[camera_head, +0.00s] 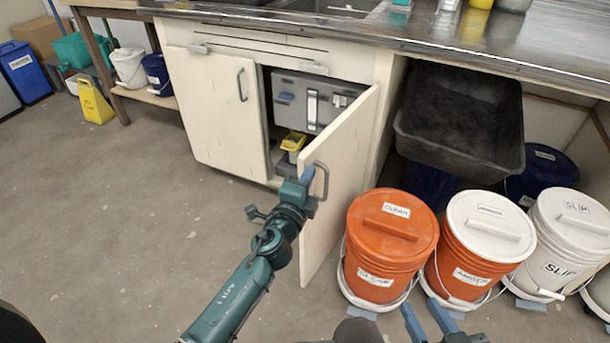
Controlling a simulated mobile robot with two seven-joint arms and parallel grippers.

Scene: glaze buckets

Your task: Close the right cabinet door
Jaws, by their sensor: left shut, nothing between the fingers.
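The right cabinet door (345,155) is cream-coloured and stands swung out from the cabinet under the counter. Its grey handle (324,182) shows near the door's free edge. The left cabinet door (212,110) is closed. My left gripper (307,174) is shut and empty, with its blue fingertips right beside the handle; I cannot tell whether they touch it. My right gripper (428,318) is low at the bottom edge, with its two blue fingers apart and nothing seen between them. Part of the cabinet inside is hidden by the open door.
A grey case (300,98) and a yellow item (293,142) are inside the cabinet. Orange buckets (385,255), (460,255) and a white slip bucket (565,240) stand right of the door. A black tub (460,125) is above them.

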